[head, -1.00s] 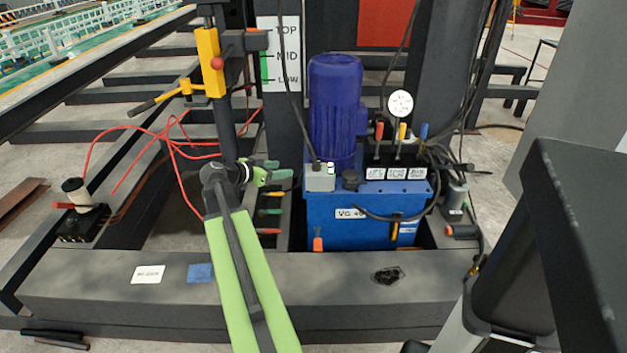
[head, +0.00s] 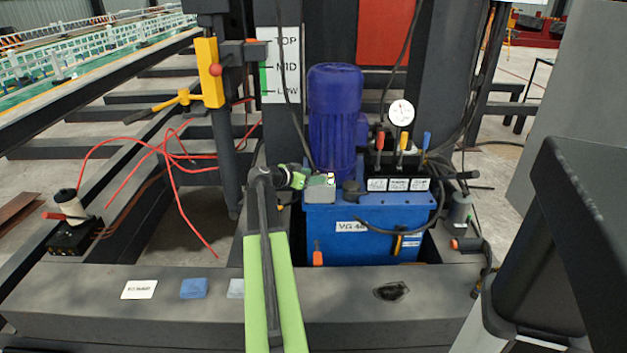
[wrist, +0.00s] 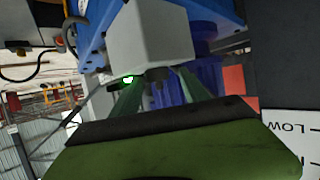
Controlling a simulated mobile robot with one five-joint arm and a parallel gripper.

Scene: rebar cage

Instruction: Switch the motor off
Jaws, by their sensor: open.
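The motor (head: 335,110) is a dark blue upright cylinder on the blue hydraulic unit (head: 345,222). A small grey switch box (head: 318,192) sits at the motor's foot, with small light and dark buttons at its upper right. In the wrist view the grey box (wrist: 150,38) is close ahead, with a green-lit button (wrist: 129,79) and dark knobs on its near face. My gripper (head: 312,181) is open, its green fingers right at the box's left and top side. In the wrist view its fingers (wrist: 155,92) point at the button face. I cannot tell whether they touch it.
Red, yellow and blue levers (head: 402,142) and a gauge (head: 401,112) stand right of the motor. A grey beam (head: 90,280) runs across the front.

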